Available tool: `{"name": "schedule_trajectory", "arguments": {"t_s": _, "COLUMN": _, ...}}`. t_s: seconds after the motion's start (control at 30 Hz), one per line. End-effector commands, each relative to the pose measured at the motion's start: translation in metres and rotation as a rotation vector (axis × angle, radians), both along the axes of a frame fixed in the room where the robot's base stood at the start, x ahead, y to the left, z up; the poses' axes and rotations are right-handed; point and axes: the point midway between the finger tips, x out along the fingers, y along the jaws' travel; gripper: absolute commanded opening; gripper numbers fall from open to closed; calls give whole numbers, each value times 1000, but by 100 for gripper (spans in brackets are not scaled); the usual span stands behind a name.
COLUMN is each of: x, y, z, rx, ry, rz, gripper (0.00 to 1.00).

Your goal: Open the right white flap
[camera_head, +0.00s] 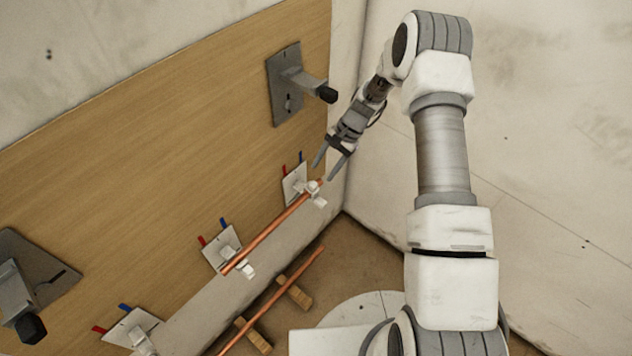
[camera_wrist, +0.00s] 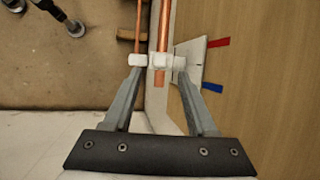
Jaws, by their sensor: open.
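The right white flap (camera_head: 318,200) is a small white piece on the front of the right-hand pipe holder, by the end of a copper pipe (camera_head: 270,233). In the wrist view the flap (camera_wrist: 138,60) shows left of the pipe end, just beyond my left fingertip. The holder sits on a white plate (camera_head: 293,184) with a red and a blue tab. My gripper (camera_head: 325,169) is open and empty, just above the holder. In the wrist view its fingertips (camera_wrist: 157,70) lie either side of the pipe end. I cannot tell whether they touch the holder.
A middle holder plate (camera_head: 221,247) carries the pipe's other end. Another plate (camera_head: 131,326) is lower left. Grey brackets (camera_head: 284,85) and (camera_head: 40,278) jut from the wooden panel (camera_head: 170,130). A second copper pipe (camera_head: 312,262) lies low on wooden blocks. A wall stands close right.

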Motion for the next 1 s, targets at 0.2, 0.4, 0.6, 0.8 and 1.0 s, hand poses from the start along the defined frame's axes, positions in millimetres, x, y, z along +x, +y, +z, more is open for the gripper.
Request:
{"name": "schedule_trajectory", "arguments": {"t_s": 0.2, "x": -5, "y": 18, "z": -38, "rx": -1, "ry": 1, "rz": 2, "gripper": 57}}
{"name": "schedule_trajectory", "arguments": {"t_s": 0.4, "x": -7, "y": 26, "z": -54, "rx": 0, "ry": 0, "rz": 1, "gripper": 57}}
{"name": "schedule_trajectory", "arguments": {"t_s": 0.6, "x": -7, "y": 27, "z": -57, "rx": -1, "ry": -1, "rz": 1, "gripper": 57}}
{"name": "schedule_trajectory", "arguments": {"t_s": 0.8, "x": -7, "y": 27, "z": -57, "rx": -1, "ry": -1, "rz": 1, "gripper": 47}}
{"name": "schedule_trajectory", "arguments": {"t_s": 1.0, "x": -7, "y": 27, "z": -57, "rx": -1, "ry": -1, "rz": 1, "gripper": 11}}
